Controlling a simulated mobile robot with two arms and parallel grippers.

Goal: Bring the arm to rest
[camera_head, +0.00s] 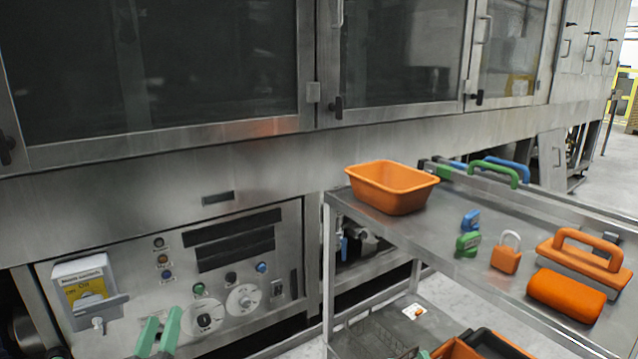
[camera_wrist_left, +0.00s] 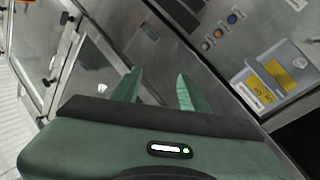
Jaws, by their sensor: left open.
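My left gripper (camera_head: 158,335) shows at the bottom left of the head view, in front of the washer's control panel (camera_head: 180,238). Only its two green fingers show there. In the left wrist view the gripper (camera_wrist_left: 156,88) is open, its green fingers apart with nothing between them. It touches nothing that I can see. My right gripper is in neither view.
A grey metal cart (camera_head: 450,245) stands at the right. It holds an orange bin (camera_head: 392,187), an orange padlock (camera_head: 507,257), blue and green locks and orange-handled items.

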